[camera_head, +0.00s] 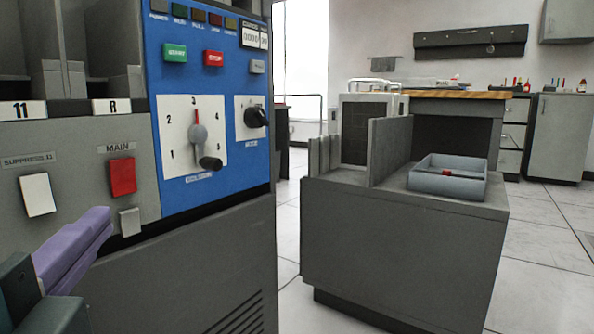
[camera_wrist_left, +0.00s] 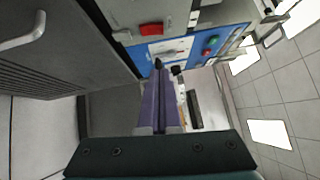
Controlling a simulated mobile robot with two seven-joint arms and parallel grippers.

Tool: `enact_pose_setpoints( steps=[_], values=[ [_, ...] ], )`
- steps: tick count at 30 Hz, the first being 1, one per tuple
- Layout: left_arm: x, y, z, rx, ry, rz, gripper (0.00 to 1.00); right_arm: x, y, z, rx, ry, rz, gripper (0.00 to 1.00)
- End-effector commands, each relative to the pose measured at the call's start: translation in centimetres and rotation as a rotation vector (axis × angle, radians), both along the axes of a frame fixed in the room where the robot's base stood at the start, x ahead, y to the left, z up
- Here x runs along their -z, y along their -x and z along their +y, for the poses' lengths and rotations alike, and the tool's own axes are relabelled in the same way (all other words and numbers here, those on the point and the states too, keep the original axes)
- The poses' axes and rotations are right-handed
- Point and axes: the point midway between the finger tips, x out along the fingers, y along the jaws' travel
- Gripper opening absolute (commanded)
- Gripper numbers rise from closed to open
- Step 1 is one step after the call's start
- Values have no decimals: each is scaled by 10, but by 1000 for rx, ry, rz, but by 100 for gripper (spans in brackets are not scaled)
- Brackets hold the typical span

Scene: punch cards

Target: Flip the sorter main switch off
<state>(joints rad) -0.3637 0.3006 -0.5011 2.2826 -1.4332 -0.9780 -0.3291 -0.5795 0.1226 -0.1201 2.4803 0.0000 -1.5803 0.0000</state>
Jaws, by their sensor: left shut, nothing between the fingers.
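The main switch (camera_head: 122,176) is a red rocker under the label MAIN on the sorter's grey front panel. It also shows as a red block in the left wrist view (camera_wrist_left: 151,29). A small grey tab (camera_head: 130,221) sits just below it. My left gripper (camera_head: 106,222), with purple fingers, is shut and empty. Its fingertips are below and left of the red switch in the head view, beside the grey tab; I cannot tell if they touch the tab. In the left wrist view the closed fingertips (camera_wrist_left: 158,70) are apart from the switch. My right gripper is not in view.
A white SUPPRESS switch (camera_head: 38,195) is left of the main switch. The blue panel (camera_head: 185,195) with dials and a black knob (camera_head: 210,163) is to the right. A grey cabinet (camera_head: 400,245) with a blue-grey tray (camera_head: 448,190) stands further right, across a gap of tiled floor.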

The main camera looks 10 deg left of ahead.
Motion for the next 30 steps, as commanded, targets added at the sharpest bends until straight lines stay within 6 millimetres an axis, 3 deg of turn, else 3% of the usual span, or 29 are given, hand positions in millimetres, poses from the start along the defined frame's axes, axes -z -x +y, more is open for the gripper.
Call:
enact_pose_setpoints(
  steps=[8,19,24,30],
  values=[
    [-2,-22,9,-1,-2,-6,0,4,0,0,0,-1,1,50],
    [-8,-94,39,-2,-3,-5,0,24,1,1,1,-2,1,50],
    [-10,-102,63,-2,-3,-1,0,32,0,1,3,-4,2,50],
    [-13,-107,74,-1,-1,0,0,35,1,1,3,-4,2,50]
  ],
)
